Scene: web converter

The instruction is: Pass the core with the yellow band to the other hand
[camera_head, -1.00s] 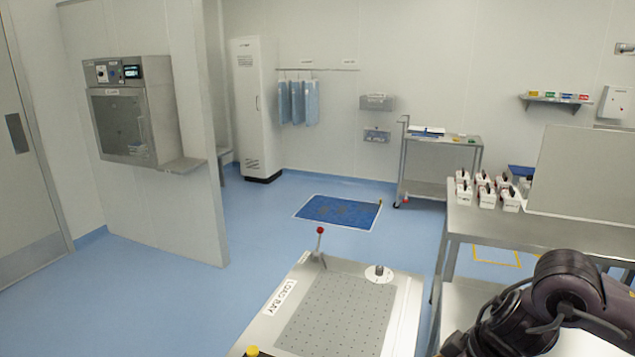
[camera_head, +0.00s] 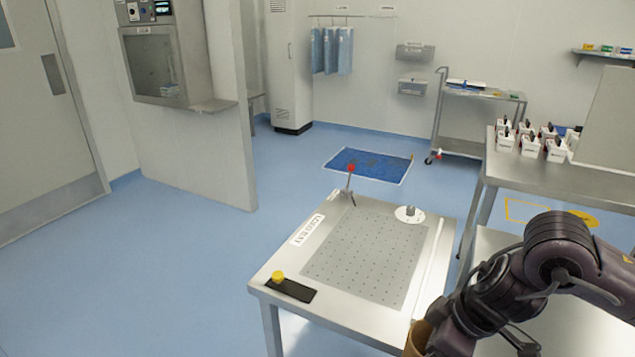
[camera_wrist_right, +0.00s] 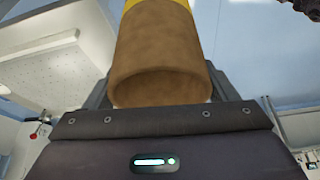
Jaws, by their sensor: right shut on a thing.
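The core (camera_wrist_right: 160,60) is a hollow brown cardboard tube. In the right wrist view its open end faces the camera, and its yellow band (camera_wrist_right: 135,4) shows at the top edge. My right gripper (camera_wrist_right: 160,88) is shut on the core, with a dark finger on each side of it. In the head view a brown part of the core (camera_head: 417,338) shows at the bottom edge beside my right wrist, near the table's right front corner. The rest of it is cut off or hidden there. My left gripper is in neither current view.
White boxes (camera_head: 530,145) stand on the right bench. Blue floor at left is clear.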

